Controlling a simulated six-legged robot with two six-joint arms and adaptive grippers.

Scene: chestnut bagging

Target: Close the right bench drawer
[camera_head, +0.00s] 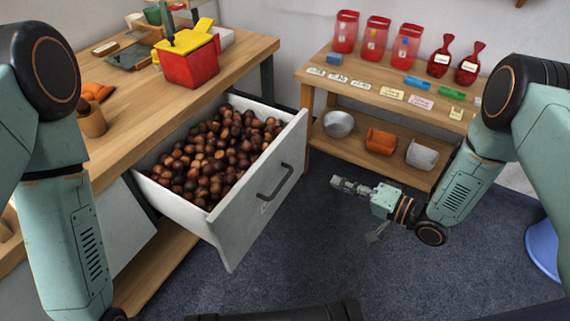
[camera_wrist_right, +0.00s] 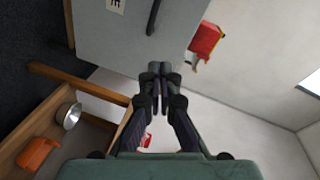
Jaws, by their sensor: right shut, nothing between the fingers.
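The bench drawer (camera_head: 250,200) is pulled far out of the wooden bench (camera_head: 130,110) and is full of chestnuts (camera_head: 215,160). Its pale front panel carries a dark bar handle (camera_head: 275,181). My right gripper (camera_head: 340,183) is shut and empty, to the right of the drawer front and apart from the handle. In the right wrist view the closed fingertips (camera_wrist_right: 160,68) point toward the drawer front (camera_wrist_right: 130,35), with the handle (camera_wrist_right: 154,16) just above them. My left arm comes in at the left, but its gripper is out of view.
A wooden shelf unit (camera_head: 400,95) at the back right holds red bags, labels, a metal bowl (camera_head: 338,123), an orange bin (camera_head: 380,141) and a pale bin (camera_head: 421,154). A red container (camera_head: 190,68) stands on the bench. Blue floor lies clear before the drawer.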

